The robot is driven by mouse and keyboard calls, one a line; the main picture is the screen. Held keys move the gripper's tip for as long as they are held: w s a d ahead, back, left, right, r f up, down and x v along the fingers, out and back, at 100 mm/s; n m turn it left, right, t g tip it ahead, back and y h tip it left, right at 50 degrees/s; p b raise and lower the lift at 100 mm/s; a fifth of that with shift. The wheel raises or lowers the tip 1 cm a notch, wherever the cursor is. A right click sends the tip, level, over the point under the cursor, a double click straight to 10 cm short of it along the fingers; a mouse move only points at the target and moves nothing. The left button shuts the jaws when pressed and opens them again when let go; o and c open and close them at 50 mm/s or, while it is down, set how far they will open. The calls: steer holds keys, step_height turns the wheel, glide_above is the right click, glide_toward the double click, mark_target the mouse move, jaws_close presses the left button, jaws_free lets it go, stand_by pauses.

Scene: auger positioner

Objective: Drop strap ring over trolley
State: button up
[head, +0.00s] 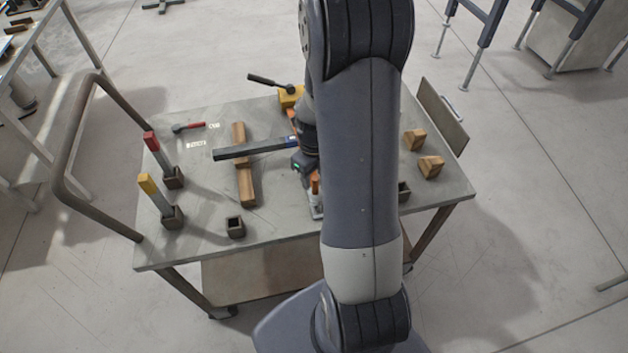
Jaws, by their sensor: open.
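The trolley is a grey metal cart with a flat top (275,218), a bent tube handle (62,150) on its left and wheels below. I cannot make out a strap ring in the head view; my arm hides the middle of the top. My gripper (314,186) is low over the middle of the top, mostly hidden behind my arm. Its jaws are open, but I cannot see what lies between them. A dark grey bar (250,149) with a blue end reaches left from beside my gripper, above wooden blocks (245,186).
Upright red-topped (158,150) and yellow-topped (153,193) bars stand in sockets at the left. An empty square socket (236,227) sits at the front. A yellow block (290,97) with a black-handled tool is at the back. Wooden blocks (430,166) lie right of my arm.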

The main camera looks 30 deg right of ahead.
mark_target(315, 193)
step_height(315, 193, up, 7)
steer(key=shift+f, duration=0.1)
stand_by(0.5)
step_height(315, 193, down, 11)
steer(key=shift+r, duration=0.55)
steer(key=shift+s+r+p, duration=0.1)
steer(key=shift+p, duration=0.2)
